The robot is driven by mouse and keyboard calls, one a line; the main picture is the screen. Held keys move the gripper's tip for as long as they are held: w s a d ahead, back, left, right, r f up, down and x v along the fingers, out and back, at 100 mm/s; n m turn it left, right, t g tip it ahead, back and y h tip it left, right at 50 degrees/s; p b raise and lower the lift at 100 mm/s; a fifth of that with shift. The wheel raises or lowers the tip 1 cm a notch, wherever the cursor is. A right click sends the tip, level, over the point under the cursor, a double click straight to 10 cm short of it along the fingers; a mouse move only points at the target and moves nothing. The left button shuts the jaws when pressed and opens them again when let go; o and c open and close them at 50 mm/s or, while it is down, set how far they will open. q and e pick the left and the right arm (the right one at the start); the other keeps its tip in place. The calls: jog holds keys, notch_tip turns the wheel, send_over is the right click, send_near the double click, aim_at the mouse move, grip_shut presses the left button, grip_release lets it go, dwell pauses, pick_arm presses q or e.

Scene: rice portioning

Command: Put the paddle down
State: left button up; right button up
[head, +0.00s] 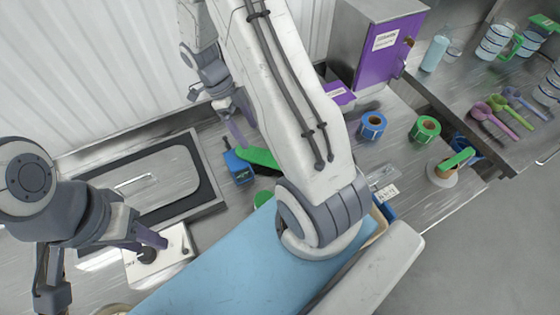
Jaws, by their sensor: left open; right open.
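A flat green piece (262,158), which may be the paddle, lies by a blue block (238,167) on the steel counter. My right arm hides part of the area around it. My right gripper (237,128) is open just above and left of the green piece in the head view, with its purple fingers pointing down. I cannot tell whether it touches anything. My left gripper (148,238) is open at the lower left, over a white box (177,262) with a dark round part. Nothing shows in its fingers.
A dark-rimmed sink or lid (205,190) lies at the left. A purple-fronted dispenser (385,52) stands at the back. A blue mat (235,270) fills the front. Colored scoops (497,103) lie far right.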

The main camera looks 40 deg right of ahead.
aim_at(260, 155)
jog(key=b+x, duration=0.5)
jog(key=x, duration=0.4)
jog(key=shift+w+a+f+b, duration=0.1)
jog(key=shift+f+b, duration=0.1)
jog(key=shift+b, duration=0.2)
jog(key=shift+r, duration=0.1)
jog(key=c, duration=1.3)
grip_shut()
jog(key=shift+r, duration=0.1)
